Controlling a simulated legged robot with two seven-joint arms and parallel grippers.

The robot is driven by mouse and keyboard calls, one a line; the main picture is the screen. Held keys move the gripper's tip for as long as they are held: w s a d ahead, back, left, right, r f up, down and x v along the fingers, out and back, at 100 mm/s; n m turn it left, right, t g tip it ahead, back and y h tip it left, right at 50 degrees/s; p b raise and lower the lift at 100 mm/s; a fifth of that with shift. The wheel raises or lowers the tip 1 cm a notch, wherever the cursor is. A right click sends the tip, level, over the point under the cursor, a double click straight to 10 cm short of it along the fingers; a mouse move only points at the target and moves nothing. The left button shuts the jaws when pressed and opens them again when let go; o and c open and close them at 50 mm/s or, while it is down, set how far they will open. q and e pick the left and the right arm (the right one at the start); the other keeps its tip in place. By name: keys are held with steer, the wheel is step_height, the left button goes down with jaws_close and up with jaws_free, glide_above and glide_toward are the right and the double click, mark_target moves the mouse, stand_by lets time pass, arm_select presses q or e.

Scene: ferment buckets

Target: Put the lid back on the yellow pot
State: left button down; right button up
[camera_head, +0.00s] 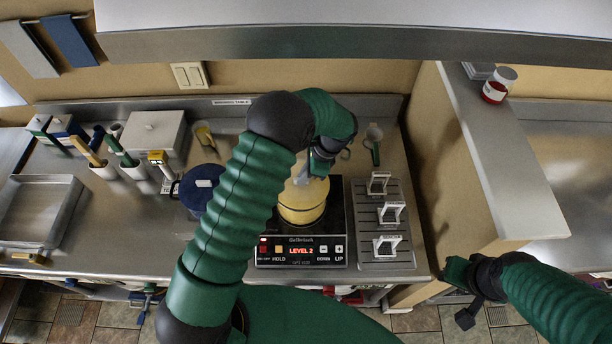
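The yellow pot (302,214) stands on the black hot plate (334,221), in the middle of the counter. My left arm passes in front of its left side. My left gripper (318,166) is directly above the pot, at its top. A pale, partly see-through shape (302,184) shows at the pot's top under the gripper and may be the lid; I cannot tell whether it rests on the rim or is held. The fingers are too small and partly hidden to read. My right gripper (462,290) is at the lower right, off the counter and away from the pot; its finger gap is unclear.
A dark blue pot (201,184) stands left of my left arm. A grey rack (386,222) with several white handles is right of the hot plate. A steel shelf (370,40) hangs above. A partition (440,150) stands at right.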

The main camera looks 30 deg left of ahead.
arm_select(q)
steer(key=shift+s+d+r, duration=0.1)
stand_by(0.3)
steer(key=shift+a+f, duration=0.2)
steer(key=shift+a, duration=0.05)
steer(key=shift+d, duration=0.15)
stand_by(0.5)
steer(key=c, duration=1.4)
jaws_free()
steer(key=shift+c, duration=0.2)
steer(key=shift+o, duration=0.5)
steer(key=o, duration=0.4)
